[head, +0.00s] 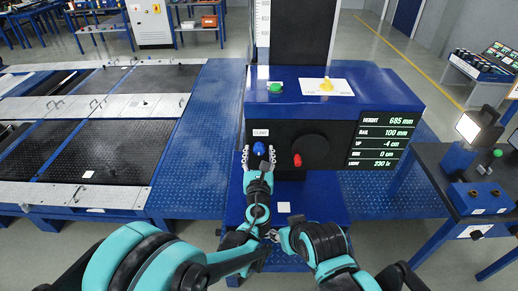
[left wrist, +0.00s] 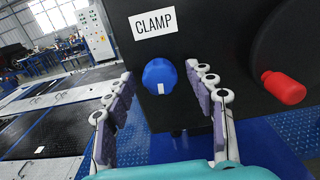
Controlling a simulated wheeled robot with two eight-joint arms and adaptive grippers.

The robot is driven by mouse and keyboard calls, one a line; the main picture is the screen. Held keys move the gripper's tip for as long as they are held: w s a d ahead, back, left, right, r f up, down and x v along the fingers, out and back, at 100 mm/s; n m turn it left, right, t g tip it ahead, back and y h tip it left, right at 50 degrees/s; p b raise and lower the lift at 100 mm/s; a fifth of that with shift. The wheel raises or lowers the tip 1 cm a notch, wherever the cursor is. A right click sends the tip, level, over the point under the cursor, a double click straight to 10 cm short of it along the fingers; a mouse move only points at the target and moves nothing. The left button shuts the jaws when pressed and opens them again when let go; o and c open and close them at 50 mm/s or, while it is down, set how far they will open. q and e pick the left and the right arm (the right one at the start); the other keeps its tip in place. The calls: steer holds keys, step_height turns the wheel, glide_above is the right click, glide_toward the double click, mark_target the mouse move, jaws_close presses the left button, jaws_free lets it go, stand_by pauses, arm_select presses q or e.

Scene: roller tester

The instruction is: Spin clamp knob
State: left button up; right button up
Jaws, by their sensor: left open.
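The blue clamp knob (head: 259,149) sits on the black front panel of the blue tester box, under a white CLAMP label (head: 261,132). In the left wrist view the knob (left wrist: 160,76) has a small white mark low on its face, and the CLAMP label (left wrist: 156,22) is above it. My left gripper (head: 259,166) is open in front of the knob, with its fingers spread to the left and right of it. In the left wrist view the left gripper (left wrist: 160,90) shows the knob between its fingertips; I cannot tell whether they touch it.
A black handwheel (head: 302,150) with a red handle (head: 297,160) is just right of the knob. A display (head: 382,143) is farther right. A green button (head: 276,87) and a yellow knob (head: 326,84) are on top. A lamp stand (head: 468,128) stands at the right.

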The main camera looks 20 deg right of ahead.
arm_select(q)
jaws_close()
steer(key=n+b, duration=0.1)
steer(key=n, duration=0.2)
steer(key=shift+f+n, duration=0.1)
steer(key=shift+n, duration=0.2)
steer(key=n, duration=0.3)
steer(key=shift+n, duration=0.7)
steer(key=n+b, duration=0.1)
steer(key=n, duration=0.7)
